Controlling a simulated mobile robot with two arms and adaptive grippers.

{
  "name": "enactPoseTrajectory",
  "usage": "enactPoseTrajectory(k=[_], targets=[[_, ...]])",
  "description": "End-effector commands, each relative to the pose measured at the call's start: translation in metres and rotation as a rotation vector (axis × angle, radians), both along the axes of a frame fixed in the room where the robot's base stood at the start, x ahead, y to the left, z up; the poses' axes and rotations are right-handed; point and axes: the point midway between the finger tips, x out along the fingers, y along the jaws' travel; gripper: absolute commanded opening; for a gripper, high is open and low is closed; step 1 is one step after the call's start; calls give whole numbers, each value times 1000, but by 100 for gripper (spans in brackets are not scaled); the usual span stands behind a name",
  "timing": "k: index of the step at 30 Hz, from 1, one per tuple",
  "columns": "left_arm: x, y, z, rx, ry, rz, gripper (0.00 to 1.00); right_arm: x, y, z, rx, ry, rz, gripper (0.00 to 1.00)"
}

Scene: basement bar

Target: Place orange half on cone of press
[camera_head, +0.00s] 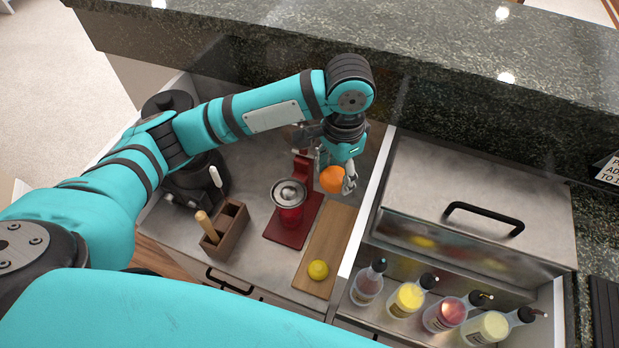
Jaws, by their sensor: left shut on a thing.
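My left gripper (336,178) reaches down from above and is shut on an orange half (332,180). It holds the orange above the far part of the wooden board, to the right of the press. The red press (291,210) stands on a red base in the middle of the counter. Its silver round top (289,193) is uncovered, and the orange is apart from it. The cone's exact shape is too small to tell. Part of the orange is hidden by the gripper fingers. My right gripper is out of view.
A wooden board (322,252) with a yellow lemon (318,269) lies right of the press. A brown caddy (225,232) with a wooden handle stands to the left, near a black machine (190,190). Several bottles (408,299) stand in the right bin. A raised granite ledge (450,50) runs behind.

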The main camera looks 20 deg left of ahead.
Motion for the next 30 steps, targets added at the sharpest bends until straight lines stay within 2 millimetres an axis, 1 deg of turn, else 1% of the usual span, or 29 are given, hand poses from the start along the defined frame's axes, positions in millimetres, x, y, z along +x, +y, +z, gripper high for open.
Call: enactPoseTrajectory(k=[1,4,6,9,12,15,17,20,30], targets=[[-17,7,-10,4,11,0,23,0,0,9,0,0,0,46],[-49,19,-31,8,9,2,23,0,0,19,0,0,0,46],[-72,26,-42,7,9,0,23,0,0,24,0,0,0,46],[-102,33,-53,4,7,-3,23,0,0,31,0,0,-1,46],[-124,38,-58,-1,5,-6,23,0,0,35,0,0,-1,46],[-136,41,-61,-5,3,-8,23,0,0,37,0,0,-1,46],[-135,43,-62,-5,2,-7,23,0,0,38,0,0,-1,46],[-121,51,-64,-3,-1,-4,23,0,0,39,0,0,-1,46],[-39,88,-72,-5,0,-3,23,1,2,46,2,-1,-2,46]])
